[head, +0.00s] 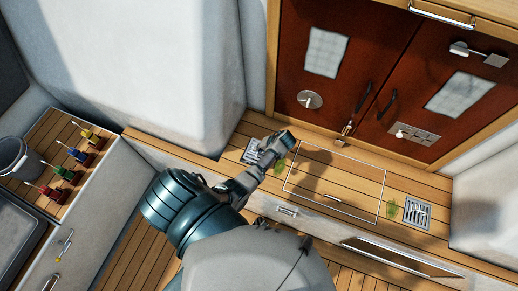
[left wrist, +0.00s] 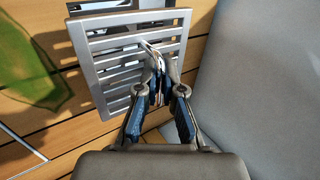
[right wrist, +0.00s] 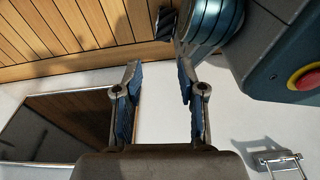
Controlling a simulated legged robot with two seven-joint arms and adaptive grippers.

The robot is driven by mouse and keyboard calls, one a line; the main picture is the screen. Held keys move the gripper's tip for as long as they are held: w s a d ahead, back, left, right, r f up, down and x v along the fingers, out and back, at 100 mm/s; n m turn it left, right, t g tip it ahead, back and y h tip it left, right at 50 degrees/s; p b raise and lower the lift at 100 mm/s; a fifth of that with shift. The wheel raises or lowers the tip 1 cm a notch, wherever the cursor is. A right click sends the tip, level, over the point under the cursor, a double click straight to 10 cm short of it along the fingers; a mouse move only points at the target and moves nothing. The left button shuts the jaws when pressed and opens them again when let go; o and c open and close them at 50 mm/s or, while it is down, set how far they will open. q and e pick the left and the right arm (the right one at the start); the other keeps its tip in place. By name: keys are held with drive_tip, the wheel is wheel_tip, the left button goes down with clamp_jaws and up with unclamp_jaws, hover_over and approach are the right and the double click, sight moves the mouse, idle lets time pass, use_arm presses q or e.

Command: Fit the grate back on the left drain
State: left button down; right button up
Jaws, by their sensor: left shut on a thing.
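The grate is a square silver plate with slats; in the left wrist view (left wrist: 112,72) it fills the upper middle. My left gripper (left wrist: 157,88) is shut on the grate near its right-hand side. Past the grate's top edge, part of the drain shows as dark and pale shapes; the grate hides the rest. In the head view my left gripper (head: 272,145) is at the left end of the wooden bench, with the grate (head: 251,151) beside it. Whether the grate touches the bench is unclear. My right gripper (right wrist: 158,85) is open and empty.
A green leaf (head: 280,166) lies right of my left gripper. A hatch outline (head: 335,182) is in the bench, and another drain (head: 418,213) with a second leaf (head: 392,208) lies right. A white wall block (head: 185,70) rises close on the left. Red doors (head: 345,60) stand behind.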

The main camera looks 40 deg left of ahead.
use_arm(q)
drive_tip(key=a+f+b, duration=0.1)
drive_tip(key=a+f, duration=0.1)
drive_tip(key=shift+a+f, duration=0.1)
drive_tip(key=shift+a, duration=0.25)
drive_tip(key=shift+a+f, duration=0.1)
drive_tip(key=shift+f, duration=0.1)
drive_tip(key=shift+f+b, duration=0.1)
drive_tip(key=shift+b, duration=0.25)
drive_tip(key=shift+d, duration=0.9)
drive_tip(key=shift+d+f+b, duration=0.15)
drive_tip(key=shift+d+b, duration=0.15)
drive_tip(key=shift+b, duration=0.1)
drive_tip(key=shift+a+f, duration=0.3)
drive_tip(key=shift+a, duration=0.05)
drive_tip(key=shift+a+f, duration=0.3)
drive_tip(key=shift+a, duration=0.4)
drive_tip(key=shift+d+r, duration=0.3)
drive_tip(key=shift+d, duration=0.65)
drive_tip(key=shift+d+r, duration=0.1)
drive_tip(key=shift+d, duration=0.15)
drive_tip(key=shift+a+f, duration=0.35)
drive_tip(key=shift+a, duration=0.05)
use_arm(e)
drive_tip(key=w+a+r, duration=0.2)
drive_tip(key=w+r, duration=0.3)
drive_tip(key=r, duration=0.1)
drive_tip(key=shift+w+a, duration=0.3)
drive_tip(key=shift+a, duration=0.1)
